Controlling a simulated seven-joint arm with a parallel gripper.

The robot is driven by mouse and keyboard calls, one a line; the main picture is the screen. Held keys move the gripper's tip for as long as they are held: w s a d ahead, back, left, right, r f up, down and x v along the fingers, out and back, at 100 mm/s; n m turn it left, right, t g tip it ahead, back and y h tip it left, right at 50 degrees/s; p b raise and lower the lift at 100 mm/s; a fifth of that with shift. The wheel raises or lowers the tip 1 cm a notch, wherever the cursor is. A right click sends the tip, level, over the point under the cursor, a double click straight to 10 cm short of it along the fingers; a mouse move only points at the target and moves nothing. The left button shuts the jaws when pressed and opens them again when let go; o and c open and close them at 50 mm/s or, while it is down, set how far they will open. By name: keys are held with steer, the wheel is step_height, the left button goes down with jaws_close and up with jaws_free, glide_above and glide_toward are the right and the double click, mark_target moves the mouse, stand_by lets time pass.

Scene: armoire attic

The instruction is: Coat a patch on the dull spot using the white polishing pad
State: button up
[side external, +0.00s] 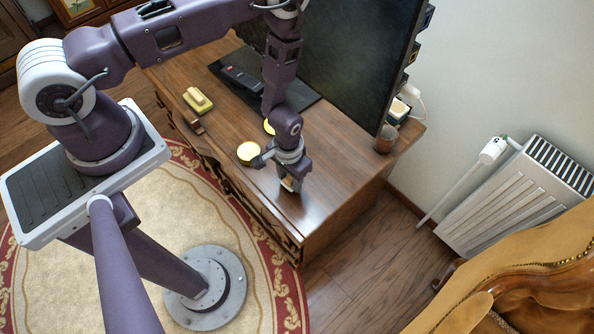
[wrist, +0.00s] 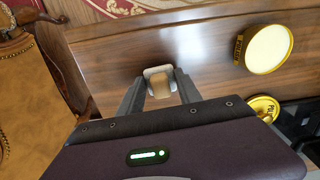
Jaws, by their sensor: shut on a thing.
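My gripper (side external: 291,182) points down at the right part of the wooden cabinet top (side external: 330,165). It is shut on the white polishing pad, whose pale base and tan grip (wrist: 160,82) show between the fingers in the wrist view. The pad is low over the wood; I cannot tell whether it touches. An open yellow polish tin (wrist: 268,48) with a cream-coloured filling stands to the right in the wrist view, and left of my gripper in the side view (side external: 249,153). I cannot make out the dull spot.
A yellow lid (wrist: 263,108) lies near the tin. A yellow block with a grip (side external: 198,100) lies at the cabinet's left. A remote (side external: 242,79) and large dark screen (side external: 345,50) stand behind my arm. A brown cup (side external: 386,139) is at the back right.

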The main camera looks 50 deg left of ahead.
steer(key=shift+s, duration=1.6)
steer(key=shift+a, duration=0.8)
steer(key=shift+w+a, duration=0.1)
steer(key=shift+w, duration=5.85)
steer(key=shift+w+a, duration=0.1)
steer(key=shift+a, duration=0.8)
steer(key=shift+s, duration=6.1)
steer(key=shift+w, duration=0.1)
step_height(320, 180, up, 7)
steer(key=shift+f, duration=0.2)
